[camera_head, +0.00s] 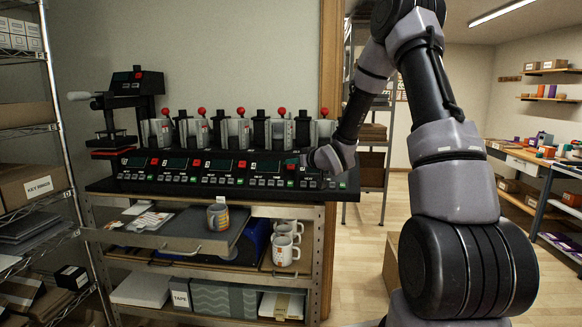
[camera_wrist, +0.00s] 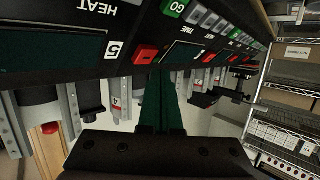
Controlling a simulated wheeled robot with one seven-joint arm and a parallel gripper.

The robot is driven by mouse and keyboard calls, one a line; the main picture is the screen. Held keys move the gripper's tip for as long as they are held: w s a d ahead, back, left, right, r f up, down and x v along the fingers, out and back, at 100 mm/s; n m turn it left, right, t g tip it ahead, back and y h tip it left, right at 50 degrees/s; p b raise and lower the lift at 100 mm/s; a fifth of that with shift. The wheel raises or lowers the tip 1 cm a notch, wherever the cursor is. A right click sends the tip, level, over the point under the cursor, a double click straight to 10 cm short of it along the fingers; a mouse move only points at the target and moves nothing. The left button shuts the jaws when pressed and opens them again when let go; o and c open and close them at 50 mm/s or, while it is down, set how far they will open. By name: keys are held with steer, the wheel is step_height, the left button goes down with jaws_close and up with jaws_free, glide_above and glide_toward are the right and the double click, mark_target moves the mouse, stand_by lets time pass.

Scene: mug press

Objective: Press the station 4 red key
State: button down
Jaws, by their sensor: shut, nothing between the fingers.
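The long black control panel (camera_head: 200,184) carries a row of stations with green-lit displays and red keys. In the wrist view the panel appears upside down. The station 4 red key (camera_wrist: 146,54) sits between the station 4 display (camera_wrist: 186,52) and the "5" label (camera_wrist: 113,49). My gripper (camera_head: 304,160) is at the right part of the panel, and its dark green fingers (camera_wrist: 162,72) are shut with nothing between them. Their tips show just below and right of that key in the wrist view. I cannot tell whether they touch the panel.
Mug presses with red knobs (camera_head: 281,112) stand behind the panel. A larger press (camera_head: 137,85) stands at the left. Below are a patterned mug (camera_head: 217,216) and white mugs (camera_head: 283,249) on the cart. Wire shelving (camera_head: 50,110) flanks the left side. Open floor lies to the right.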

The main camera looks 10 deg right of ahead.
steer(key=shift+s+a+r, duration=0.2)
steer(key=shift+s+r, duration=0.45)
steer(key=shift+s, duration=0.05)
steer(key=shift+s+a+r, duration=0.25)
steer(key=shift+s+r, duration=0.45)
steer(key=shift+s+a+r, duration=0.2)
steer(key=shift+s+r, duration=0.45)
steer(key=shift+s, duration=0.05)
steer(key=s+d+r+m+g+h, duration=0.1)
steer(key=s+d+r+m+h, duration=0.1)
steer(key=s+d+r+h, duration=0.25)
steer(key=s+d+r+m+g+h, duration=0.1)
steer(key=s+d+r+m+h, duration=0.15)
steer(key=s+r, duration=0.45)
steer(key=s+a+r+m+g+y, duration=0.1)
steer(key=s+m+g, duration=0.3)
steer(key=s, duration=2.1)
steer(key=shift+s+a+g+y, duration=0.2)
steer(key=shift+s+g+y, duration=0.15)
steer(key=shift+y, duration=0.55)
steer(key=shift+r, duration=0.1)
